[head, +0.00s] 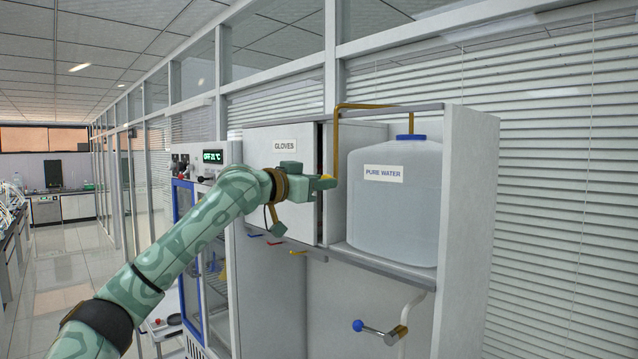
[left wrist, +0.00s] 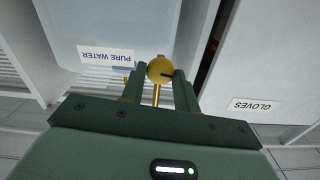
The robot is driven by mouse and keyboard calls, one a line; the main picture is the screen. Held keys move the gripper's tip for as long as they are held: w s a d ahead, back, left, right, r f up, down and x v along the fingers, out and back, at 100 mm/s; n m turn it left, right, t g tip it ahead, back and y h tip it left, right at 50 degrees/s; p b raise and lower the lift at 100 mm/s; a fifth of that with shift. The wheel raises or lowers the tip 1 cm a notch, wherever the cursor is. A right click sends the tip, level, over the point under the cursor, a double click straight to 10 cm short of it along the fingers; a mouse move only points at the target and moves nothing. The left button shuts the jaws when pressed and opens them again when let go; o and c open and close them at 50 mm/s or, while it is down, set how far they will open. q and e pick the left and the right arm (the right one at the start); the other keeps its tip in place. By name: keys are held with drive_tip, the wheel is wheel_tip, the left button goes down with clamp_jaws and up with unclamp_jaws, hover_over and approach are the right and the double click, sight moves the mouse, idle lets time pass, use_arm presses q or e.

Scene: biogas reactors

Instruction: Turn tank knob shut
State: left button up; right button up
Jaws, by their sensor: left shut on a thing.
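The pure water tank (head: 392,215) is a translucent white jug with a blue cap and a label, on a shelf at the right of the head view. A brass pipe (head: 337,130) runs over its top and down its left side. My left gripper (head: 325,183) is left of the tank, at the pipe. In the left wrist view the fingers are shut on a round yellow knob (left wrist: 160,70), with a dark slot or mark on its face. In the head view the knob (head: 328,177) is mostly hidden by the fingers. My right gripper is not in view.
The gloves cabinet (head: 283,190) stands close behind my left gripper. A white panel (head: 470,210) closes off the tank's right side. A tap with a blue-ended lever (head: 380,329) is below the shelf. A cabinet with a display (head: 205,158) is further left.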

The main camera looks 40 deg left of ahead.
use_arm(q)
drive_tip(key=shift+d+f+m, duration=0.1)
drive_tip(key=shift+m, duration=4)
drive_tip(key=shift+d+f+m, duration=0.1)
drive_tip(key=shift+m, duration=4)
drive_tip(key=o, duration=0.9)
drive_tip(key=shift+c, duration=0.2)
drive_tip(key=shift+o, duration=0.4)
drive_tip(key=shift+s, duration=0.1)
drive_tip(key=shift+s, duration=0.1)
